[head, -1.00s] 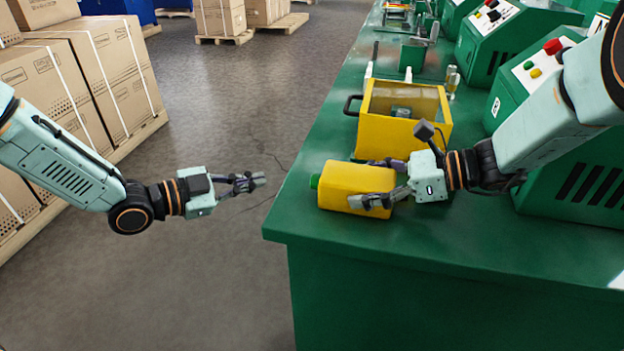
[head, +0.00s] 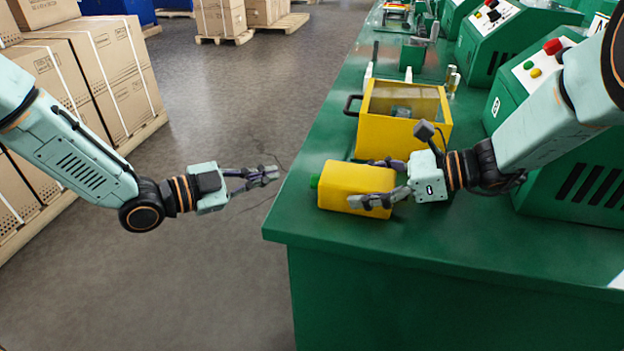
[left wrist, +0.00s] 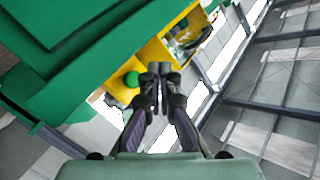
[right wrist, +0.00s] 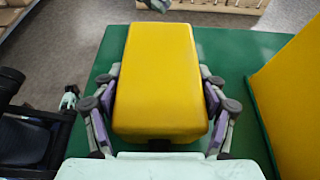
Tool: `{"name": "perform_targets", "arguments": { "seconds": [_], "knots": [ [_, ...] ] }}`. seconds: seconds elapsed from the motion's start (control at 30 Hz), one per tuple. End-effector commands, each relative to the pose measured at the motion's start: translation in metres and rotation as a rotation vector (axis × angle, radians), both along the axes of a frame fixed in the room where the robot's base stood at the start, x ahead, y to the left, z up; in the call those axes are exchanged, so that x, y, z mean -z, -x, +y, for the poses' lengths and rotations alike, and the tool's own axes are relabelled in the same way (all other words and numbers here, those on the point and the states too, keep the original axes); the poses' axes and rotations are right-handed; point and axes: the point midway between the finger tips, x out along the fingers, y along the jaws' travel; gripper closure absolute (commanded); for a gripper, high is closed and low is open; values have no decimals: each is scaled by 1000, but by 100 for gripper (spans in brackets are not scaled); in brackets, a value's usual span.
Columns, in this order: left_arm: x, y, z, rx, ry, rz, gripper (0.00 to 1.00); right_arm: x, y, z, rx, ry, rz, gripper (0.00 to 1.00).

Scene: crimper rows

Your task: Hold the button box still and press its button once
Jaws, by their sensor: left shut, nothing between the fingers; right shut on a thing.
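The yellow button box (head: 345,183) lies near the left edge of the green bench, its green button (head: 315,181) facing left. My right gripper (head: 374,182) is shut on the box from the right, one finger on each side; the right wrist view shows the box (right wrist: 157,80) between the fingers. My left gripper (head: 274,173) is shut and empty in the air, left of the bench edge and apart from the button. In the left wrist view the green button (left wrist: 131,79) shows just left of the shut fingertips (left wrist: 160,70).
The green bench (head: 450,270) carries a yellow open-topped bin (head: 405,132) with a dark handle just behind the box. Green machines (head: 540,75) with coloured buttons stand at the right. Stacked cartons (head: 110,80) stand at the left. The floor between is clear.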

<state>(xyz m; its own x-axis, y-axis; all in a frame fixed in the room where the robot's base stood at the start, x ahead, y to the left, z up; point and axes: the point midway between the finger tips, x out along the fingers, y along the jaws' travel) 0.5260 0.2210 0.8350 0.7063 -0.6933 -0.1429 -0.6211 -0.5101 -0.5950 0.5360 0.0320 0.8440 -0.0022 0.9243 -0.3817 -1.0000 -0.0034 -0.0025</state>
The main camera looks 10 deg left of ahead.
Motion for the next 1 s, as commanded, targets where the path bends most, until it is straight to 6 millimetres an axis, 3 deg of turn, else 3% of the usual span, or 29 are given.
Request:
{"name": "perform_targets", "arguments": {
  "seconds": [0.03,0.4,1.0],
  "knots": [
    [2,1,-8,4,-3,3,100,7,4,0,-5,8,12,66],
    [1,0,-45,2,0,2,100,7,4,0,-5,8,12,66],
    [1,0,-50,-2,-1,1,100,7,4,0,-4,8,11,66]
  ]
}}
